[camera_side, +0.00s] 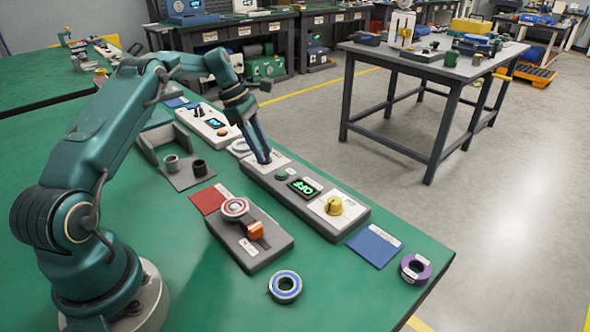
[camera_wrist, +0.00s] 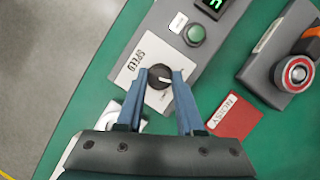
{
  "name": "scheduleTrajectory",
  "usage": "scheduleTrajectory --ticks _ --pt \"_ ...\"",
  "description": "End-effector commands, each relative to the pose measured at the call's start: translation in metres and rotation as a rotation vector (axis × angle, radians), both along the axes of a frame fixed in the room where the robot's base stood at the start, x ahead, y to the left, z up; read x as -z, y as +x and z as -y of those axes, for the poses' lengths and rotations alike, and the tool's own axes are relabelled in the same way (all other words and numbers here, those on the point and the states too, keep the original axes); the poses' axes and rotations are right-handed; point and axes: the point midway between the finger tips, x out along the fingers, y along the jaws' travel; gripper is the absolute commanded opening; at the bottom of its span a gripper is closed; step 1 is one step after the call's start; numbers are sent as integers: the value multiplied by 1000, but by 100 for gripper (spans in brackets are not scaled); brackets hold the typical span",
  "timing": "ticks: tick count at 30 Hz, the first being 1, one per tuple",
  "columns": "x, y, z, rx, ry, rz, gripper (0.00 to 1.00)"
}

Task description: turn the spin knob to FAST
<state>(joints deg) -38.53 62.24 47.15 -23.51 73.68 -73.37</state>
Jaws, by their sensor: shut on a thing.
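The black knob (camera_wrist: 159,77) sits on a white plate (camera_wrist: 135,70) marked SPEED, at one end of a long grey control unit (camera_side: 338,232). Its white pointer line faces right in the wrist view. My gripper (camera_wrist: 160,73) is shut on this knob, one blue finger on each side; in the side view my gripper (camera_side: 265,161) reaches down to the unit and mostly hides the knob. A green button (camera_side: 282,174) and a display with green characters (camera_side: 304,187) lie along the unit. A yellow knob (camera_side: 334,205) stands at its other end.
A grey fixture (camera_side: 255,255) with a red-and-white ring and orange part lies beside the unit, near a red card (camera_wrist: 233,117) marked NOISY. A blue card (camera_side: 374,245), a purple ring (camera_side: 415,268) and a blue ring (camera_side: 285,286) lie on the green table.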

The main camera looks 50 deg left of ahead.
Motion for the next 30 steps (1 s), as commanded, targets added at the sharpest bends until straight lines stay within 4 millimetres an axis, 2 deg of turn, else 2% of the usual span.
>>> scheduleTrajectory --ticks 15,30 --pt "-1 0 -1 120 1 0 0" --pt "-2 0 -1 137 1 0 0"
